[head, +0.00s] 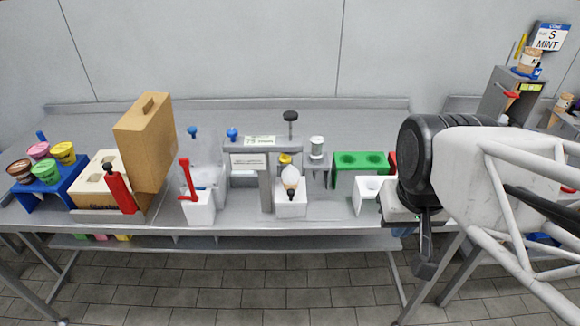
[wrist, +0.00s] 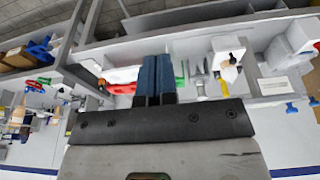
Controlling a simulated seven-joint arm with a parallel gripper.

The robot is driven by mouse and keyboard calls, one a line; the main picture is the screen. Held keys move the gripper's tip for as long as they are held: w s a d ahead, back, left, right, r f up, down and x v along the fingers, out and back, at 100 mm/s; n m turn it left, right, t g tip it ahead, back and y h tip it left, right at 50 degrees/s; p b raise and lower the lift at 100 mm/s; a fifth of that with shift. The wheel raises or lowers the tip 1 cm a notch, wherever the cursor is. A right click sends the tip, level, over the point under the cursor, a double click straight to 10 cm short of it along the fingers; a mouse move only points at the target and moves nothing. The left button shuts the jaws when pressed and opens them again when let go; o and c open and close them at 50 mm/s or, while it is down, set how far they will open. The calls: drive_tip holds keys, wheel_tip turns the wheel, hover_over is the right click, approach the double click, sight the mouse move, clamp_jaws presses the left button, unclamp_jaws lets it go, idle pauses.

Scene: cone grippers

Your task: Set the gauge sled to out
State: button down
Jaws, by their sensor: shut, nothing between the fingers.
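A grey gauge-like stand (head: 265,178) with a label on its crossbar is at the middle of the bench in the head view. A white block (head: 290,210) with a small black knob and a pale cone-like piece sits under it, perhaps the gauge sled; I cannot tell for certain, nor read its setting. What looks like the same stand shows at the right of the wrist view (wrist: 257,82). My gripper (head: 424,268) is to the right of the stand, at the bench's front edge, apart from it. Its dark blue fingers (wrist: 153,78) are together and empty.
A green holder (head: 362,162) and a white block (head: 368,193) stand between the stand and my gripper. A red-handled white block (head: 198,207) is left of the stand. A brown box (head: 143,140) and blue rack (head: 48,190) are farther left. The back of the bench is mostly clear.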

drive_tip(key=c, duration=1.8)
unclamp_jaws()
drive_tip(key=o, duration=0.7)
drive_tip(key=shift+w+f, duration=0.1)
drive_tip(key=shift+f, duration=0.1)
drive_tip(key=shift+o, duration=0.5)
drive_tip(key=shift+w+a+f+n+g+h, duration=0.15)
drive_tip(key=shift+w+f+n+g+h, duration=0.2)
drive_tip(key=shift+f+n, duration=0.3)
drive_tip(key=w+a+f+n+h, duration=0.6)
drive_tip(key=w+f+n+h, duration=0.3)
drive_tip(key=n, duration=0.4)
drive_tip(key=w+a+f+n+t+h, duration=0.1)
drive_tip(key=w+a+f+n+t, duration=0.1)
drive_tip(key=a+n+t, duration=0.3)
drive_tip(key=w+a+f+n+t+h, duration=0.2)
drive_tip(key=w+a+n+t, duration=0.3)
drive_tip(key=a, duration=0.8)
drive_tip(key=n+t, duration=0.1)
drive_tip(key=n, duration=0.2)
drive_tip(key=shift+f, duration=0.35)
